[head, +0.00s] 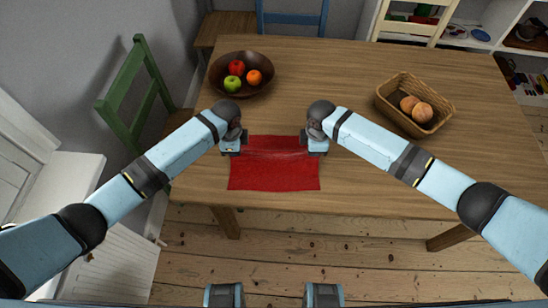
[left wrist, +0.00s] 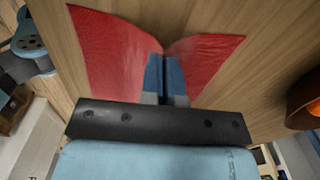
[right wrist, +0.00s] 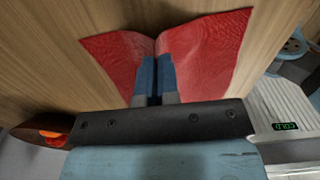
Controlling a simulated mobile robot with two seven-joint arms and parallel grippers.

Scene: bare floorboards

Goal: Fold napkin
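The red napkin (head: 273,171) lies on the wooden table near its front edge. Its far part is raised in a shallow ridge between my grippers. My left gripper (head: 234,150) is at the napkin's far left side. In the left wrist view its blue fingers (left wrist: 162,78) are together on the napkin (left wrist: 110,50), with cloth rising on both sides. My right gripper (head: 314,150) is at the far right side. In the right wrist view its fingers (right wrist: 154,78) are together on the napkin (right wrist: 205,55), which is pinched into a crease there.
A dark bowl (head: 222,85) with apples and an orange stands behind my left gripper. A wicker basket (head: 388,100) with bread rolls stands at the right. A green chair (head: 137,85) is at the table's left. The table (head: 420,195) is clear at the front right.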

